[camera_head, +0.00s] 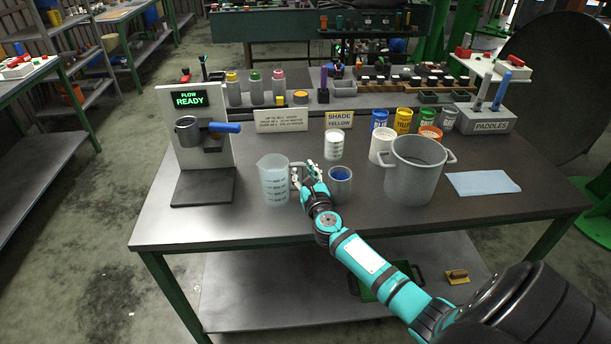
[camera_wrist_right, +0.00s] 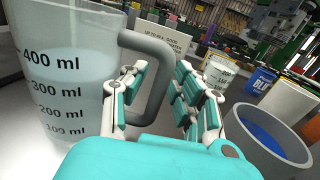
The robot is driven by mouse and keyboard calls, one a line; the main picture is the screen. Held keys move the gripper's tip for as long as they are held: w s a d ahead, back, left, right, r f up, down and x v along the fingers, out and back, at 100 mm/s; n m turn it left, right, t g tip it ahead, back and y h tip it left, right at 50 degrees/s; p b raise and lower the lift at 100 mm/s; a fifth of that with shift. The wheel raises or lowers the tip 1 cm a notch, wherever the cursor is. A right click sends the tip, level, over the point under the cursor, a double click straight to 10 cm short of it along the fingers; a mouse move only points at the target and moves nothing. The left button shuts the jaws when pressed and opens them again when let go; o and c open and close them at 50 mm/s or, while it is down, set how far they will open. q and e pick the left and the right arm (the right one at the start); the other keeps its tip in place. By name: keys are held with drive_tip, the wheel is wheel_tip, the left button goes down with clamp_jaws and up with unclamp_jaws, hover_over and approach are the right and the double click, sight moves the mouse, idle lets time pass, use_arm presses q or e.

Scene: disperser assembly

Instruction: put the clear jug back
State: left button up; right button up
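The clear jug (camera_head: 273,183) stands upright on the workbench, left of centre, with its grey handle toward the right. In the right wrist view the jug (camera_wrist_right: 62,85) fills the left side, with dark volume marks up to 400 ml and pale contents. My right gripper (camera_head: 309,177) is at the handle. In the wrist view its fingers (camera_wrist_right: 160,90) are spread on either side of the handle (camera_wrist_right: 155,85), with a gap on the right side. My left gripper is not in view.
A grey cup with blue contents (camera_head: 340,185) stands close right of my right gripper. A white tub (camera_head: 333,145) stands behind, and a large grey pot (camera_head: 415,170) farther right. A dispenser stand (camera_head: 203,145) reading "FLOW READY" is at left, with a bare dark base (camera_head: 203,187).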

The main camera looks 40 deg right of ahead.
drive_tip(key=v, duration=1.2)
drive_tip(key=shift+r, duration=0.15)
drive_tip(key=shift+a+r+n, duration=0.1)
drive_tip(key=shift+a+n, duration=0.2)
drive_tip(key=shift+n, duration=0.1)
drive_tip(key=a+n+t+y, duration=0.2)
drive_tip(key=a+n+y, duration=0.5)
drive_tip(key=a+n, duration=0.95)
drive_tip(key=s+f+n+g+y, duration=0.1)
drive_tip(key=s+f+n+g, duration=0.1)
drive_tip(key=f+n, duration=0.55)
drive_tip(key=s+f+n+g, duration=0.2)
drive_tip(key=f+n, duration=0.2)
drive_tip(key=f, duration=0.7)
drive_tip(key=s+f+n+g, duration=0.4)
drive_tip(key=s+f, duration=0.4)
drive_tip(key=f, duration=0.5)
drive_tip(key=s+f+n+g, duration=0.3)
drive_tip(key=s+f, duration=0.3)
drive_tip(key=s, duration=0.4)
drive_tip(key=s+f+n+g+h, duration=0.1)
drive_tip(key=s+f+n+g, duration=0.2)
drive_tip(key=s+f, duration=0.4)
drive_tip(key=s+f+n+g, duration=0.3)
drive_tip(key=s+f, duration=0.3)
drive_tip(key=s, duration=0.9)
drive_tip(key=shift+d+f+n+g+h, duration=0.3)
drive_tip(key=shift+d+n+g, duration=0.1)
drive_tip(key=shift+n, duration=0.2)
drive_tip(key=shift+s, duration=0.15)
